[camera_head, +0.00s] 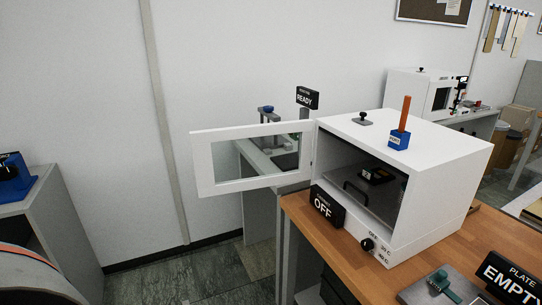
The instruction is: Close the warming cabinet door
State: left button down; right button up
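The warming cabinet (430,153) is a white box standing on a wooden bench. Its white-framed door (204,165) with a glass window is wide open. The door is hinged at the left edge of the cabinet's front and sticks out to the left, past the bench edge. The dark inside shows a shelf with a handle (357,192) and a small black item (376,175) on it. A knob (367,244) sits at the lower front, near a black sign reading OFF (327,207). Neither of my grippers is in view.
The wooden bench top (455,240) carries a plate device (441,284) and a sign reading EMPTY (512,277) at front right. A blue block with an orange stick (399,139) stands on the cabinet. Another bench with a press (267,115) stands behind the door. Floor (205,270) is open at left.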

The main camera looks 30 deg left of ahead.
aim_at(201, 140)
jog(key=i+j+z, duration=0.1)
jog(key=j+z, duration=0.15)
jog(key=z, duration=0.25)
jog(key=j+z, duration=0.3)
jog(key=z, duration=0.15)
jog(key=j+z, duration=0.25)
jog(key=j, duration=0.25)
jog(key=k+j+z, duration=0.2)
jog(key=j, duration=0.25)
jog(key=k+j, duration=0.1)
jog(key=j, duration=0.4)
jog(key=j+z, duration=0.15)
jog(key=j, duration=0.35)
jog(key=k+j, duration=0.15)
jog(key=j, duration=0.35)
jog(key=k+j+z, duration=0.1)
jog(key=j, duration=0.35)
